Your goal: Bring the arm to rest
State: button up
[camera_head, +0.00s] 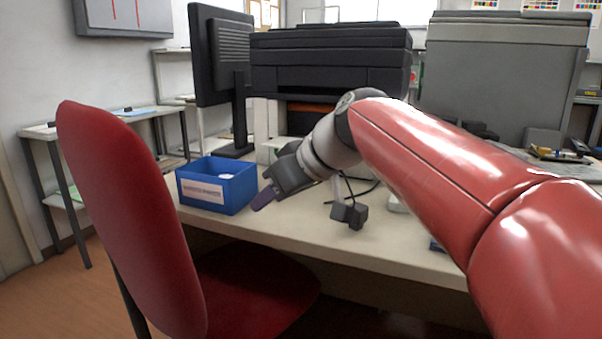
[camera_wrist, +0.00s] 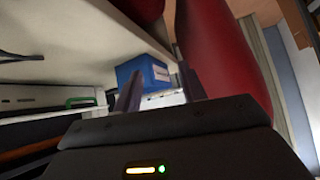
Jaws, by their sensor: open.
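My red arm reaches in from the right in the head view, and my gripper (camera_head: 262,200) hangs over the desk's front part, just right of a blue bin. In the wrist view my gripper (camera_wrist: 160,90) shows two separate fingers with a gap between them and nothing held. The blue bin (camera_head: 238,194) has a white label on its front and something white inside. It also shows in the wrist view (camera_wrist: 128,72), beyond the fingers and apart from them.
The pale desk (camera_head: 310,234) carries a monitor (camera_head: 222,60), a black printer (camera_head: 330,62), a grey machine (camera_head: 500,70) and a small dark object (camera_head: 350,214) with a cable. A red chair (camera_head: 125,210) stands close in front at left. A shelf table (camera_head: 110,125) is behind it.

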jog(key=s+d+f+m+h+p, duration=0.1)
jog(key=s+d+f+m+h, duration=0.6)
jog(key=s+d+f, duration=1.2)
jog(key=s+m, duration=0.1)
jog(key=m, duration=0.2)
jog(key=shift+d+f+h, duration=0.4)
jog(key=shift+s, duration=0.1)
jog(key=shift+c, duration=0.4)
